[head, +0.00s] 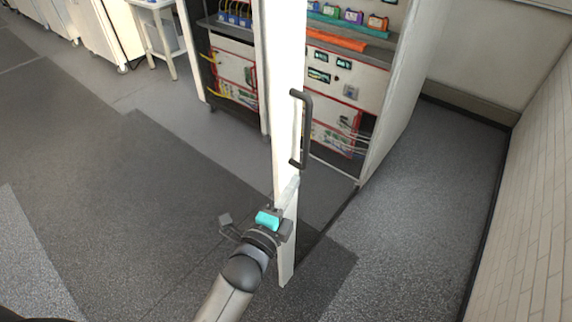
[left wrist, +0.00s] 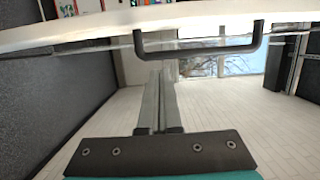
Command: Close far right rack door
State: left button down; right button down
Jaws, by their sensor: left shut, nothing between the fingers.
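The far right rack door (head: 285,150) is white and stands open, swung out toward me and seen nearly edge-on. Its dark bar handle (head: 305,130) is on the right-hand face. My left gripper (head: 293,183) is shut and empty, with its fingers at the lower part of the door, below the handle. I cannot tell whether they touch the door. In the left wrist view the door (left wrist: 110,30) crosses the top and the handle (left wrist: 200,48) hangs just beyond the closed fingers (left wrist: 158,85). My right gripper is not in view.
The open rack (head: 345,75) behind the door holds colored battery modules and red-framed units. Another open rack (head: 232,70) stands to its left. A white cart (head: 158,25) is farther left. A brick wall (head: 535,200) bounds the right, with clear floor before it.

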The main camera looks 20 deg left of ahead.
aim_at(286, 165)
pick_arm(q)
jog(key=w, duration=0.4)
jog(key=shift+w+d, duration=0.2)
jog(key=shift+d, duration=0.05)
jog(key=shift+w+a, duration=0.25)
jog(key=shift+a, duration=0.35)
jog(key=shift+w+a, duration=0.25)
jog(key=shift+a, duration=0.4)
jog(key=shift+w+a, duration=0.25)
jog(key=shift+a, duration=0.35)
